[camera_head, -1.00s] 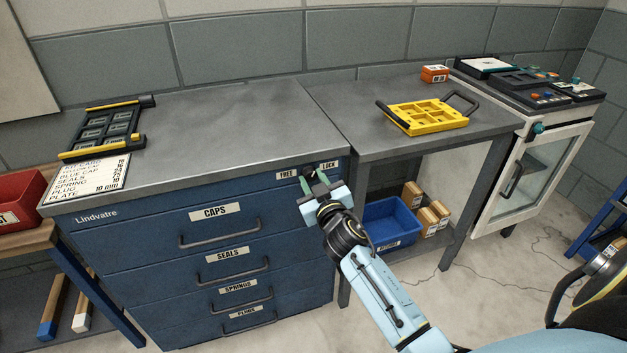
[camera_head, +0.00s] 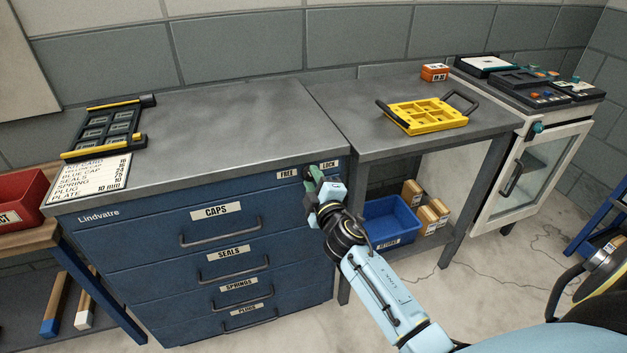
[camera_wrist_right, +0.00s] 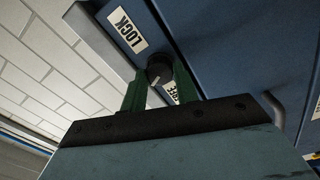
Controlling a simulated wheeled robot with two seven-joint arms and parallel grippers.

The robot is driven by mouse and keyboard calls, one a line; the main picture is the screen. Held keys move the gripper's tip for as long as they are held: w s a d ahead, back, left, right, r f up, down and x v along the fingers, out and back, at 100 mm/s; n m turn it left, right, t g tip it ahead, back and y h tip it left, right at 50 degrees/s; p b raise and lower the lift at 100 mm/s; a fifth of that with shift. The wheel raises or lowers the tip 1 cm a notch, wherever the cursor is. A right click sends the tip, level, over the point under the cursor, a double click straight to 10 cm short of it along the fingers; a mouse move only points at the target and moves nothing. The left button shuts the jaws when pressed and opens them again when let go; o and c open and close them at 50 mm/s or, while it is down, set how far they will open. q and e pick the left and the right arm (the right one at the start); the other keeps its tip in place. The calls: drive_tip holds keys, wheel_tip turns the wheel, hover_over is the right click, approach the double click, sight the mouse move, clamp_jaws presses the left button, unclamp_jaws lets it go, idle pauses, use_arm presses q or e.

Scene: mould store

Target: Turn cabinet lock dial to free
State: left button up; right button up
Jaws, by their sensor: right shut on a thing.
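The cabinet lock dial (camera_wrist_right: 159,69) is a small dark round knob on the blue cabinet's front, at its upper right corner. In the head view the FREE label (camera_head: 287,174) is left of it and the LOCK label (camera_head: 329,165) right of it. The wrist view shows the LOCK label (camera_wrist_right: 128,30) whole and the FREE label partly covered by a finger. My right gripper (camera_head: 312,178) is shut on the dial, one green finger on each side, and its hand is rolled over. A pale mark shows on the knob; its exact heading is unclear. My left gripper is not in view.
The blue cabinet (camera_head: 150,245) has labelled drawers with bar handles below the dial. A grey bench (camera_head: 375,145) adjoins on the right, with a yellow tray (camera_head: 428,128) on top and a blue bin (camera_head: 390,222) beneath. A black rack (camera_head: 100,130) lies on the cabinet top's left.

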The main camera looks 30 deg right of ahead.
drive_tip(key=shift+n, duration=1.2)
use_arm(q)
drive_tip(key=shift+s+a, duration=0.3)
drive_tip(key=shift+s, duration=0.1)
use_arm(e)
drive_tip(key=shift+n, duration=0.8)
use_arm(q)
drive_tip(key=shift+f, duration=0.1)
use_arm(e)
drive_tip(key=o, duration=1)
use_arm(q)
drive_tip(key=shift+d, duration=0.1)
use_arm(e)
drive_tip(key=shift+s, duration=0.1)
